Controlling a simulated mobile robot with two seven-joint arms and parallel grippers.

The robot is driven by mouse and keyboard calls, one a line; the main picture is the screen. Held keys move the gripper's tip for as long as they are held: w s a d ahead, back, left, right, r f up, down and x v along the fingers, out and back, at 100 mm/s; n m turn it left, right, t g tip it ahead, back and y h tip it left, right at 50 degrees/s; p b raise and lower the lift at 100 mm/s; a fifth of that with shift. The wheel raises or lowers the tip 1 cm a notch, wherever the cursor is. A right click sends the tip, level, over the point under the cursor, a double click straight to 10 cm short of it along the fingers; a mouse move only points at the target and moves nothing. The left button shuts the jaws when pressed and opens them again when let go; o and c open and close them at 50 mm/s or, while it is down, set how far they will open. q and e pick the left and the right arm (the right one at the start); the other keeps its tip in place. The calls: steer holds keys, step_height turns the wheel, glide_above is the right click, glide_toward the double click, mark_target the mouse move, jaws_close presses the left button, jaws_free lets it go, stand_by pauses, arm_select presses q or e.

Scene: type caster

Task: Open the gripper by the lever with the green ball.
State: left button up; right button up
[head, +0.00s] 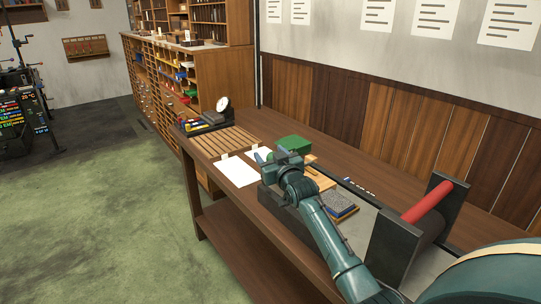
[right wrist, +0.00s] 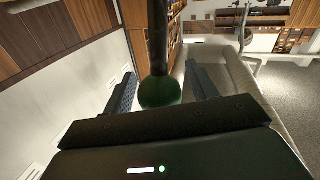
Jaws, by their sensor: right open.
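In the right wrist view, the green ball (right wrist: 160,92) sits on the end of a dark lever rod (right wrist: 158,38). My right gripper (right wrist: 163,88) is open, with one finger on each side of the ball. The ball is between the fingers, close to the palm; I cannot tell if it touches the palm. In the head view, my right gripper (head: 265,161) is over the workbench, near its front edge. The ball and lever cannot be made out there, and the caster's own gripper cannot be told apart. My left gripper is not in view.
The wooden workbench (head: 240,215) carries a slatted rack (head: 224,142), white paper sheets (head: 236,171), a green box (head: 294,143) and a frame with a red roller (head: 428,203). A panelled wall (head: 340,100) stands behind. The green floor (head: 110,215) at left is clear.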

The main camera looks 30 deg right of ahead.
steer(key=shift+w, duration=0.15)
jaws_close()
stand_by(0.6)
